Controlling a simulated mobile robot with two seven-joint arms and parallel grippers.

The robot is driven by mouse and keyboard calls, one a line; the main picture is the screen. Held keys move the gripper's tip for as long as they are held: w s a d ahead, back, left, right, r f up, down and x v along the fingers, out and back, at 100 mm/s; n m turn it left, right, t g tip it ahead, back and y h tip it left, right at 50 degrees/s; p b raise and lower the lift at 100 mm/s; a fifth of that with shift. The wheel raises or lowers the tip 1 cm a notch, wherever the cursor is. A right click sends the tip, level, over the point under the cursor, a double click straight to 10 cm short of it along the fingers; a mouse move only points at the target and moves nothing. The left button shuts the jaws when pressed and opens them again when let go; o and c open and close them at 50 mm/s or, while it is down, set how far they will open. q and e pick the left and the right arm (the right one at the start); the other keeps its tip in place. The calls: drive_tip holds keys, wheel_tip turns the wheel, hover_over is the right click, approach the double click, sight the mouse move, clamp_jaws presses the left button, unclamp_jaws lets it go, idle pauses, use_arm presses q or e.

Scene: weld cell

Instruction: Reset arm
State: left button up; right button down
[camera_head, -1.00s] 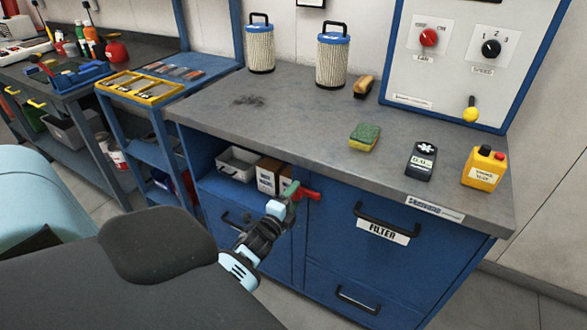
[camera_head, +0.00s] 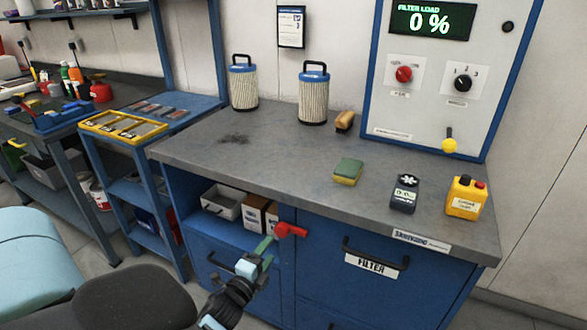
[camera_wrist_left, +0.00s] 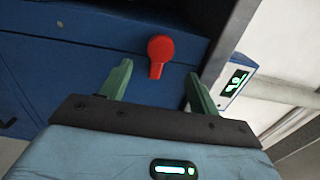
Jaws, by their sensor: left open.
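My left gripper (camera_head: 266,245) is at the front of the blue workbench cabinet, just below and left of a red lever (camera_head: 290,230). Its green fingers are apart with nothing between them. In the left wrist view the open fingers (camera_wrist_left: 160,86) point at the blue cabinet front. There the red lever (camera_wrist_left: 160,55), with a round head and short handle, sits ahead of the gap between the fingertips. It looks apart from both fingers. My right gripper is not in view.
The grey worktop (camera_head: 290,165) holds two filter cartridges (camera_head: 313,95), a sponge (camera_head: 348,171), a dark meter (camera_head: 404,193) and a yellow box (camera_head: 466,197). A control panel (camera_head: 430,70) reads "FILTER LOAD 0 %". A black drawer handle (camera_head: 375,255) projects to the lever's right.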

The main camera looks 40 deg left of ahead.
use_arm(q)
drive_tip(key=shift+d, duration=0.1)
drive_tip(key=s+d+f+n+g+h+p, duration=0.1)
drive_tip(key=s+d+f+n+g+h, duration=0.1)
drive_tip(key=s+d, duration=0.5)
drive_tip(key=s+d+f+n+g+h+p, duration=0.2)
drive_tip(key=s+d+n, duration=0.5)
drive_tip(key=s, duration=0.6)
drive_tip(key=s+d+f+n+g+h+p, duration=0.2)
drive_tip(key=s+d+f+n+g, duration=0.2)
drive_tip(key=s+d, duration=0.4)
drive_tip(key=shift+s+d+g, duration=0.15)
drive_tip(key=shift+s+g, duration=0.25)
drive_tip(key=shift+s, duration=0.7)
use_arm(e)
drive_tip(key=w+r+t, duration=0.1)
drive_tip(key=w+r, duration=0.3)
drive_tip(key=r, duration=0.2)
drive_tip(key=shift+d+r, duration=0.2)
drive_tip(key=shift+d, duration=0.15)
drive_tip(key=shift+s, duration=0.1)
